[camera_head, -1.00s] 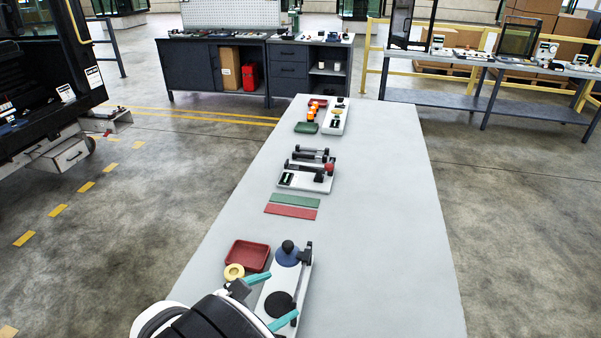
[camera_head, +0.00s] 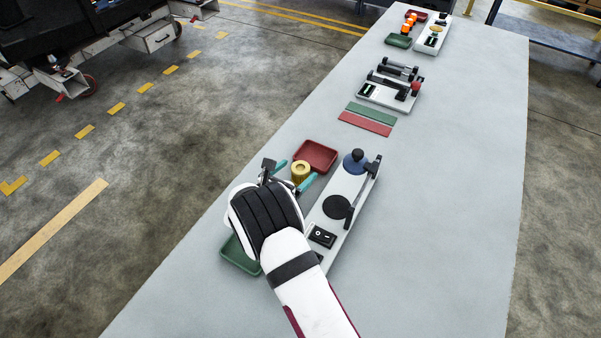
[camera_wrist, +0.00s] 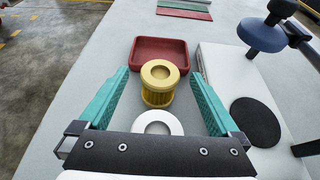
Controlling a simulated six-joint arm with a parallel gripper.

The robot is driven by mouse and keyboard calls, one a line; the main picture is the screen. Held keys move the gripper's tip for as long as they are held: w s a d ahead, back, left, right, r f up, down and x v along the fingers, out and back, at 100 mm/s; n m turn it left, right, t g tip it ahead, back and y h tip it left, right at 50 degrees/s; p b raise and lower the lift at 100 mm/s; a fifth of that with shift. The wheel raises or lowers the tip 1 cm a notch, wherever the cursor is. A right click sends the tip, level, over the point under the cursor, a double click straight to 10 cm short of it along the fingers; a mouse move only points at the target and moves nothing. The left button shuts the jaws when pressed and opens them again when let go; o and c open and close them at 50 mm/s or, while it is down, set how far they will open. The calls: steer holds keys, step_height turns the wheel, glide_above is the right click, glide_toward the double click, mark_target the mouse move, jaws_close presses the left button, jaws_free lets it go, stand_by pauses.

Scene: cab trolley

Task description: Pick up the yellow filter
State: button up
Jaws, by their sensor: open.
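The yellow filter (camera_head: 301,171) is a short upright cylinder with a pale ring-shaped top and a central hole. It stands on the grey table just in front of the red tray (camera_head: 316,156). In the wrist view the filter (camera_wrist: 158,85) shows its ribbed side, between and slightly beyond the teal fingers. My gripper (camera_head: 294,172) is open, with one finger on either side of the filter; in the wrist view the gripper (camera_wrist: 161,92) shows gaps between both fingers and the filter. A white ring (camera_wrist: 157,123) lies nearer, partly hidden by the gripper body.
A white fixture (camera_head: 338,225) with a blue knob (camera_head: 355,162) and black disc (camera_head: 337,207) stands close to the right. A green tray (camera_head: 240,254) is partly hidden by my arm. Green and red strips (camera_head: 366,123) lie farther back. The table's right side is clear.

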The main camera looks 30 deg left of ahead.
steer(key=shift+w+f, duration=0.1)
steer(key=shift+w, duration=0.2)
steer(key=c, duration=1.5)
